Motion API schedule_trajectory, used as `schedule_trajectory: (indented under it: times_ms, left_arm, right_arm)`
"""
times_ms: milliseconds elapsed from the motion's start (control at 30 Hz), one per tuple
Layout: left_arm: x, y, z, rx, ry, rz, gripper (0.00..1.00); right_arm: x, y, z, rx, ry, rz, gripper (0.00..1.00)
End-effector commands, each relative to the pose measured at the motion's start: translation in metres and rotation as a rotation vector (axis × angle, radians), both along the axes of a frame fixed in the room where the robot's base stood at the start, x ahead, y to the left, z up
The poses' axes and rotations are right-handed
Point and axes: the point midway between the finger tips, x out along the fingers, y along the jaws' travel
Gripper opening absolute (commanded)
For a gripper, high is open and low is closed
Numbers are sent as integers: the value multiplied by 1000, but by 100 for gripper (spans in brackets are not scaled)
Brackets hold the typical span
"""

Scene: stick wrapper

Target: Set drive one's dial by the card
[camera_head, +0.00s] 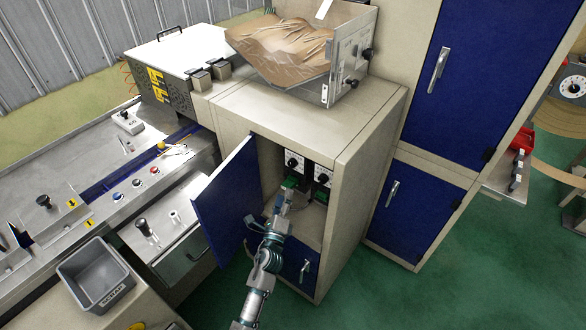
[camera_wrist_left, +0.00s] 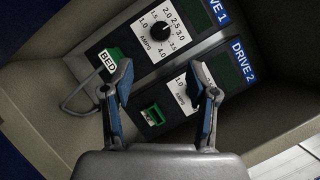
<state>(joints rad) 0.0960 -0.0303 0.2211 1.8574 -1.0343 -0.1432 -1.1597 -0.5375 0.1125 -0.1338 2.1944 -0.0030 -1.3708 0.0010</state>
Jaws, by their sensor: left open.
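Drive one (camera_wrist_left: 135,42) is a dark unit with a white dial plate and a black dial knob (camera_wrist_left: 160,32), marked in amps from 1.0 to 4.0. I cannot read the knob's setting surely. In the head view its dial (camera_head: 292,162) is inside the open cabinet, left of drive two's dial (camera_head: 322,179). A green plug labelled BED (camera_wrist_left: 108,60) with a grey cable is at drive one's end. My left gripper (camera_wrist_left: 162,75) is open and empty in front of the drives, apart from drive one's knob; it also shows in the head view (camera_head: 290,188). I cannot identify the card.
Drive two (camera_wrist_left: 205,85) lies beside drive one, partly behind a finger, with a green socket (camera_wrist_left: 152,115). The blue cabinet door (camera_head: 226,200) stands open left of my arm. The cabinet side wall (camera_head: 355,190) bounds the right. A grey scrap bin (camera_head: 95,275) is at lower left.

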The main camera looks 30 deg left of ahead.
Motion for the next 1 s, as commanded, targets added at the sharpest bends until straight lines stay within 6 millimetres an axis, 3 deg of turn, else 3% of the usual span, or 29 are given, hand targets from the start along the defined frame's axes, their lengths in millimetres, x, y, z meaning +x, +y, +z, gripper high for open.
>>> schedule_trajectory:
  times_ms: [300, 500, 933, 1000]
  left_arm:
    - [69, 23, 17, 3, -1, 0, 59]
    - [96, 34, 22, -1, -1, -1, 59]
    - [106, 38, 24, -2, 1, -1, 59]
    - [105, 38, 24, -2, 1, -1, 41]
  right_arm:
    - [0, 0, -2, 1, 0, 0, 40]
    - [-1, -1, 5, 0, 2, -2, 40]
    - [-1, -1, 12, 2, -5, -3, 40]
    - [-1, -1, 12, 2, -5, -2, 40]
